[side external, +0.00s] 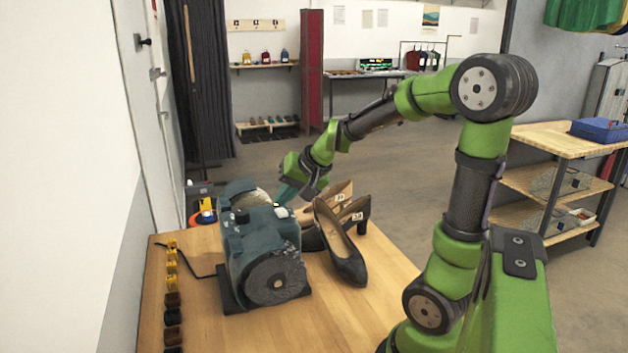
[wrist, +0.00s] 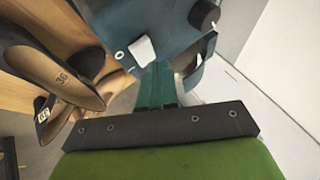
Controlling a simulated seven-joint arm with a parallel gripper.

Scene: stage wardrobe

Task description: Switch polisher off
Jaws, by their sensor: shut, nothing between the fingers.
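The polisher (side external: 255,245), a blue-grey machine with a dark round wheel at its front and a pale wheel at its back, stands on the wooden table.
Dark high-heeled shoes (side external: 343,255) with number labels stand right beside the polisher. A black knob (wrist: 203,14) sticks up from the polisher. A row of yellow and brown small items (side external: 172,285) lines the table's left edge. The table's front right is clear.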

